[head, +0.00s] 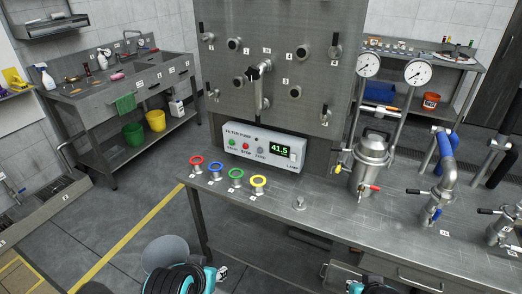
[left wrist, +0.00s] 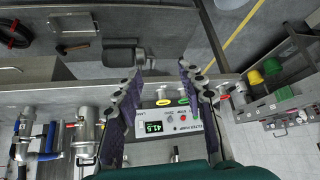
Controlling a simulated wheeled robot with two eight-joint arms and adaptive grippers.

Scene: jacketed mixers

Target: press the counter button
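The white control box (head: 262,150), labelled FILTER PUMP, stands at the back of the metal counter. It carries a green START button (head: 232,142), a red STOP button (head: 246,145), a grey ZERO button (head: 261,149) and a display (head: 280,149) reading 41.5. No button is labelled "counter". A small grey round piece (head: 299,203) sits on the counter top. In the left wrist view my left gripper (left wrist: 162,70) is open and empty, with the box (left wrist: 172,124) visible between its fingers. The fingertips do not show in the head view.
Red (head: 197,165), blue, green and yellow (head: 258,182) rings line the counter's left part. A jacketed metal vessel (head: 371,160) with levers stands right of the box; pipes rise farther right. A panel of taps (head: 282,60) stands behind. The front middle counter is clear.

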